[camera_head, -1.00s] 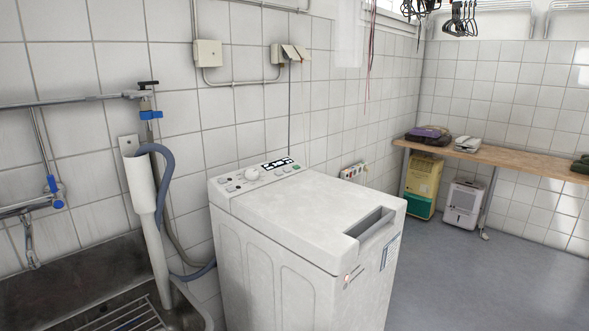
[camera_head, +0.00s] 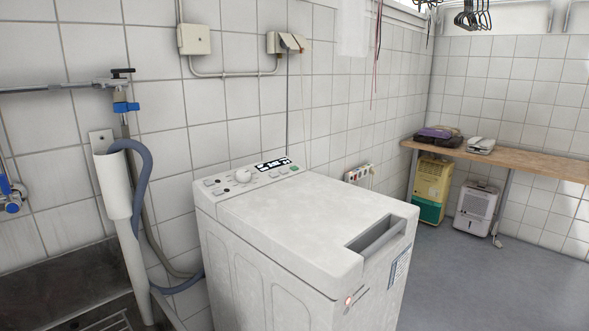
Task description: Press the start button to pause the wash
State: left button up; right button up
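A white top-loading washing machine (camera_head: 290,225) stands against the tiled wall in the middle of the head view, its lid closed. Its control panel (camera_head: 255,176) runs along the back edge of the top. The panel has a round white knob (camera_head: 243,175), several small buttons on its left, a dark display (camera_head: 273,164) and a small green button (camera_head: 295,168) near the right end. Button labels are too small to read. A small red light (camera_head: 348,301) shows on the front edge. Neither of my grippers is in view.
A metal sink (camera_head: 75,290) with a white drain pipe (camera_head: 122,215) and grey-blue hose is left of the machine. A wooden bench (camera_head: 530,160) stands at the back right, with yellow (camera_head: 432,185) and white (camera_head: 476,207) units below. The floor (camera_head: 470,280) to the right is clear.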

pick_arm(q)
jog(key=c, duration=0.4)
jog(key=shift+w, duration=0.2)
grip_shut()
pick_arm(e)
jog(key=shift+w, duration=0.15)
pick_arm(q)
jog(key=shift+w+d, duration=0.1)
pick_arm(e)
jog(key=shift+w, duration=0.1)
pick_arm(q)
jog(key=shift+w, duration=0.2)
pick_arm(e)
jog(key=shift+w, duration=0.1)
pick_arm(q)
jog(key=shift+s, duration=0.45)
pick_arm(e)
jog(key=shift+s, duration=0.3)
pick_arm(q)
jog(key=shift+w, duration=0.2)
